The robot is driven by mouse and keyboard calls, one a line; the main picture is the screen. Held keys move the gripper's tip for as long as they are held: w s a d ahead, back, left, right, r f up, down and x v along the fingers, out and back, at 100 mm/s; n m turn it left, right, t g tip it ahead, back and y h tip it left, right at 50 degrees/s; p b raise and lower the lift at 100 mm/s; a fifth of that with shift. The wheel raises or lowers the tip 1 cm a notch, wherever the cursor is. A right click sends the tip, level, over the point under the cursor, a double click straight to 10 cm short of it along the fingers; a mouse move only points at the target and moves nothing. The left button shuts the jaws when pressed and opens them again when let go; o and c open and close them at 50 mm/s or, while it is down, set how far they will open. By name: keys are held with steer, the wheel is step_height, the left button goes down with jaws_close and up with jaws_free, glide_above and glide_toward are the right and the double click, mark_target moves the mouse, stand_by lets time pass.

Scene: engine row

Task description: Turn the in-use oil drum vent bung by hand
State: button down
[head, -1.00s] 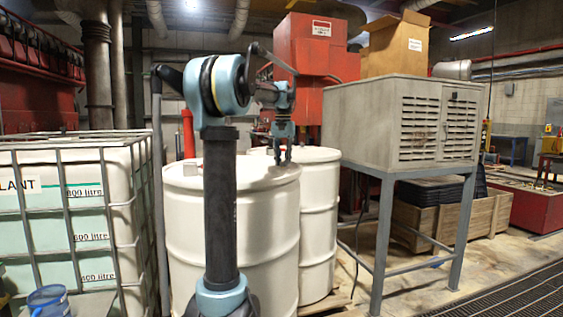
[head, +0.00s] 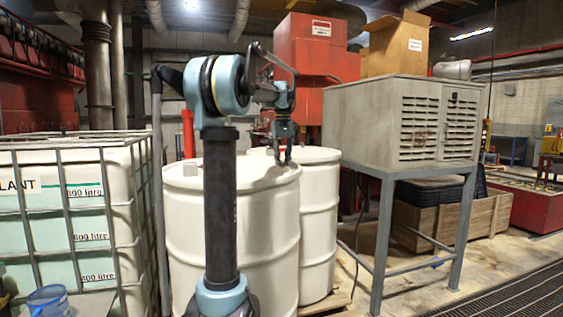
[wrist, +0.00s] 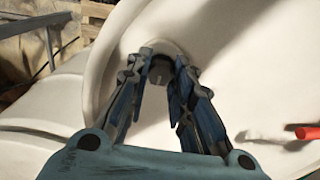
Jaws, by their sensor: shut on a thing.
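My gripper (head: 283,158) points straight down at the far right part of the front white drum's (head: 265,220) lid. In the wrist view, its two blue and grey fingers (wrist: 161,68) close from both sides on a small dark grey bung (wrist: 160,73) set near the rim of a white drum lid (wrist: 225,90). The fingers hide the bung's sides. In the head view, the bung is too small and covered to make out. A second white drum (head: 319,210) stands just behind and to the right.
A caged white tank (head: 115,190) stands at the left, with a blue bucket (head: 48,299) in front. A grey louvred cabinet (head: 380,130) on legs stands right of the drums. A red-tipped rod (wrist: 307,131) shows at the wrist view's right.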

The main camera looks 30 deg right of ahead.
stand_by(0.4)
steer(key=c, duration=1.4)
jaws_free()
step_height(320, 180, up, 12)
steer(key=shift+f, duration=0.1)
